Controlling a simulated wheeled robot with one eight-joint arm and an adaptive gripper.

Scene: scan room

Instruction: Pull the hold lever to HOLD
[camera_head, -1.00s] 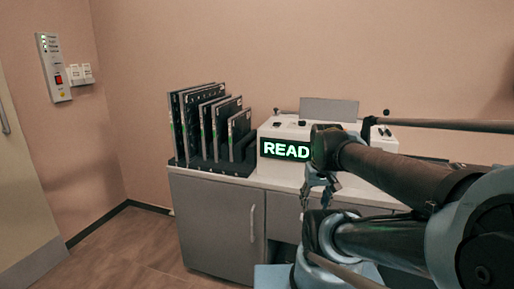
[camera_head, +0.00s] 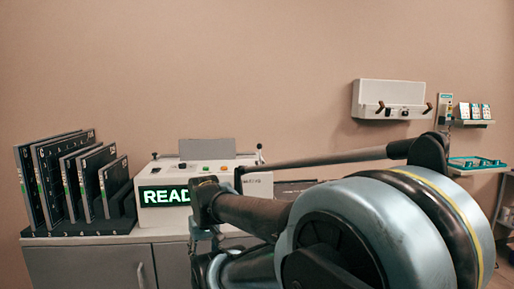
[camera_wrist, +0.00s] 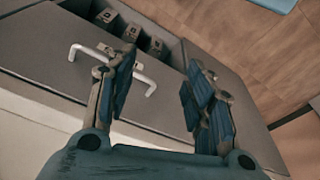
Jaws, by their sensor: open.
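A white console (camera_head: 218,178) with a lit green sign starting with READ (camera_head: 164,195) stands on the cabinet top. Small buttons sit on its top. A small upright lever with a dark knob (camera_head: 259,152) rises at its right end; I cannot read a HOLD marking. My arm covers part of the console's right front. My gripper (camera_wrist: 162,68) is open and empty in the wrist view, pointing down along the cabinet front, apart from the lever. In the head view the gripper is mostly hidden, low in front of the console.
A rack of dark upright panels (camera_head: 70,180) stands left of the console. The grey cabinet (camera_head: 85,268) has a bar handle, which also shows between the fingers in the wrist view (camera_wrist: 115,65). A white box (camera_head: 392,99) hangs on the right wall beside a small shelf (camera_head: 473,123).

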